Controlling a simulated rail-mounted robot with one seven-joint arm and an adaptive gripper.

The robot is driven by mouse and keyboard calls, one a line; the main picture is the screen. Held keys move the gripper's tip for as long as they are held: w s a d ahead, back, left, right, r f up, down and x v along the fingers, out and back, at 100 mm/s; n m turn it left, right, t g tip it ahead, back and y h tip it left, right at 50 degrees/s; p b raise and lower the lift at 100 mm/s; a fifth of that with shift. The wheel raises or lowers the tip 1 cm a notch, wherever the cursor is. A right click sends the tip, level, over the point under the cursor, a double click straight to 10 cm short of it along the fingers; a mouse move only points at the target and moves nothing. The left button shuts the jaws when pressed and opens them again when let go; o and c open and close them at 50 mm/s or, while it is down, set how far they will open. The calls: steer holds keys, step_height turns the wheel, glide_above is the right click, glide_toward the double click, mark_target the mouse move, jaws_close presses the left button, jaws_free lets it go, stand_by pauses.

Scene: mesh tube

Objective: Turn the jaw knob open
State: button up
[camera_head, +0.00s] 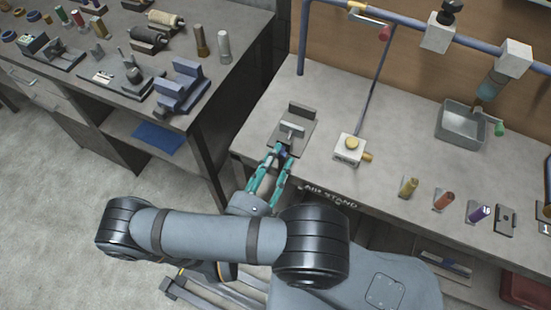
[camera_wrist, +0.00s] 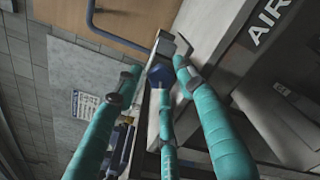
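A small grey vise-like jaw fixture (camera_head: 300,113) stands at the left front of the grey bench, with one upright jaw plate at the back and a lighter block in front. A dark blue knob (camera_wrist: 160,76) is on its near side; in the head view it is small and partly covered by my fingers. My gripper (camera_head: 279,153) has teal fingers reaching the knob from the front. In the wrist view, the gripper (camera_wrist: 157,72) has fingers spread left and right of the knob with small visible gaps, and a third finger below it. Contact with the third finger cannot be told.
A white box with a yellow knob (camera_head: 350,148) stands just right of the fixture. A blue pipe frame (camera_head: 375,80) rises behind it. A grey basin (camera_head: 461,125) and several coloured pegs are further right. A cluttered second bench (camera_head: 130,45) is at left. The bench's front edge lies below my fingers.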

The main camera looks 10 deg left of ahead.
jaws_close()
stand_by(0.3)
steer(key=shift+n, duration=0.8)
steer(key=shift+o, duration=1)
jaws_free()
steer(key=v, duration=0.8)
